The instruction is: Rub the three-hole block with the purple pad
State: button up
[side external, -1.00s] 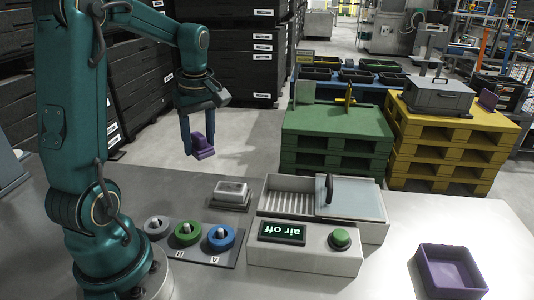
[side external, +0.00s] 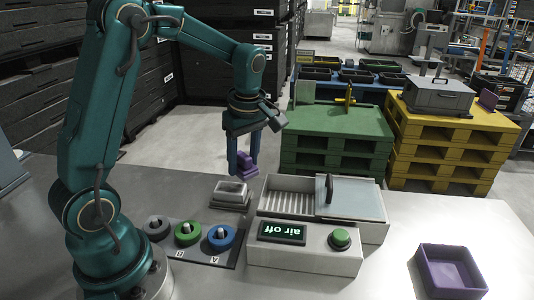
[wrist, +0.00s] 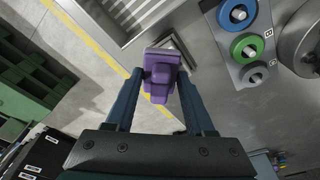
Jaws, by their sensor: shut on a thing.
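My gripper (side external: 244,168) is shut on the purple pad (side external: 246,162). In the wrist view the purple pad (wrist: 161,76) sits between the two fingertips. A light grey block (side external: 231,190) rests on a flat holder at the table's back edge. I take it for the three-hole block; its holes cannot be made out. The pad is above and behind the block in the side view, apparently clear of it. In the wrist view the pad and a finger hide most of the block.
A panel with grey, green and blue ring knobs (side external: 220,237) stands in front of the block. To the right is a ribbed bin (side external: 290,204) with a sliding lid, and a box with an "air off" display (side external: 282,232). A purple tray (side external: 450,251) sits at the right.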

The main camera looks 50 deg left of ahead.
aim_at(217, 186)
notch_tip(217, 186, down, 4)
jog(key=shift+f, duration=0.2)
jog(key=shift+s+a+f, duration=0.1)
jog(key=shift+s+a, duration=0.15)
jog(key=shift+c, duration=0.5)
jog(key=shift+s+a+f, duration=0.15)
jog(key=shift+s+a, duration=2)
jog(key=shift+w+d, duration=2.2)
jog(key=r, duration=0.2)
jog(key=shift+w+d+r, duration=0.2)
jog(key=shift+w+r, duration=0.05)
jog(key=shift+r, duration=2.9)
